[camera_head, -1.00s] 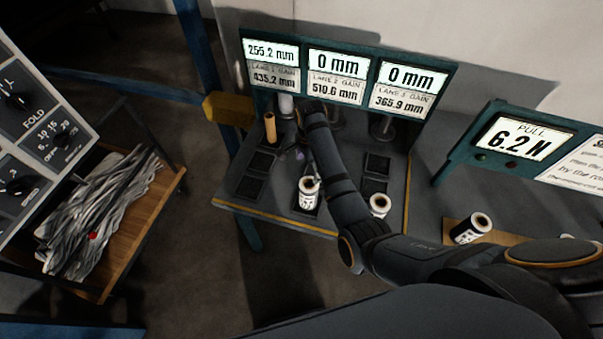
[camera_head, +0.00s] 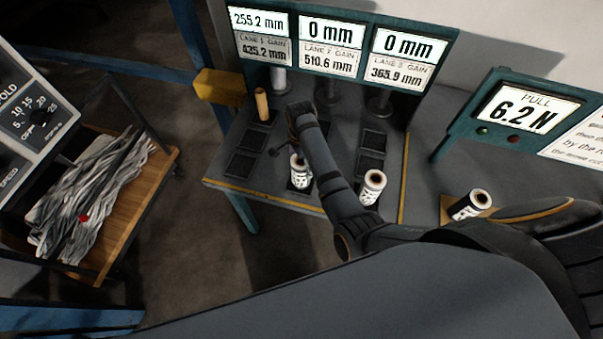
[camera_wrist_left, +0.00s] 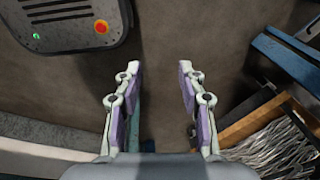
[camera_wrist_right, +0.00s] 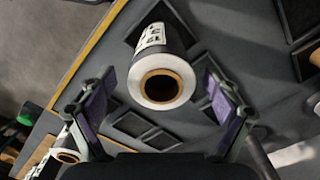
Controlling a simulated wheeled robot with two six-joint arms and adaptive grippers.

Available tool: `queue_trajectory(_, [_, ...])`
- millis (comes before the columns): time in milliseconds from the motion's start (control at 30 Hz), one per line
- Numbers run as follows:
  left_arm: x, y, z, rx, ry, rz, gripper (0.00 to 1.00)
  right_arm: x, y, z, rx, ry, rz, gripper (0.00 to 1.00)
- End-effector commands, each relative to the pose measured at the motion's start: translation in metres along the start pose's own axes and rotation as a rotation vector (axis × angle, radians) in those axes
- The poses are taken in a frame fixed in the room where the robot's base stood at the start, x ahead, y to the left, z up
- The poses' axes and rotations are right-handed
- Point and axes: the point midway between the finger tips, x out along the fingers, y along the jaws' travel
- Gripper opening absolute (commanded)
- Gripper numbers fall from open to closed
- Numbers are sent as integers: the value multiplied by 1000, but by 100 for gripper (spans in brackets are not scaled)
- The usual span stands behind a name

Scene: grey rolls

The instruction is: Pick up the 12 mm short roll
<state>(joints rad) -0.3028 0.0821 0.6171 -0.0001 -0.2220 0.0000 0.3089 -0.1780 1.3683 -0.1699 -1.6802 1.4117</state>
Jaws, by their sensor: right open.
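A short roll with a white and black printed label (camera_head: 300,172) stands on a dark pad near the bench's front edge. In the right wrist view this roll (camera_wrist_right: 162,78) shows its brown core end and lies between the fingers, with gaps on both sides. I cannot read its size. A similar roll (camera_head: 372,187) stands to its right, and another roll (camera_head: 471,204) lies tilted by the pull display. My right gripper (camera_wrist_right: 158,90) is open above the bench; in the head view the arm partly hides it. My left gripper (camera_wrist_left: 160,72) is open and empty over the floor.
A thin orange roll (camera_head: 262,104) stands at the bench's back left. Lane displays (camera_head: 331,45) and posts stand behind. Several empty dark pads (camera_head: 240,165) lie on the bench. A wooden cart (camera_head: 130,215) with grey strips stands at left; floor lies between.

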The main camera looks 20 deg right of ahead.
Motion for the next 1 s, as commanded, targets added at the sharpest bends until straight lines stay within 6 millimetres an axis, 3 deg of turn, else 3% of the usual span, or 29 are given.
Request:
queue_trajectory(33, [14,2,11,0,-15,1,40,13,0,1,2,0,-1,90])
queue_trajectory(100, [15,4,18,0,-26,3,40,13,1,2,4,0,-1,90])
queue_trajectory(300, [11,6,4,-2,-3,6,40,10,1,2,4,0,0,88])
queue_trajectory(500, [11,1,-14,-1,24,0,40,10,1,1,4,0,0,61])
queue_trajectory(900, [12,1,-3,0,8,0,40,10,1,1,4,2,1,8])
queue_trajectory(1000, [12,1,-2,0,5,1,40,10,1,1,4,2,1,8])
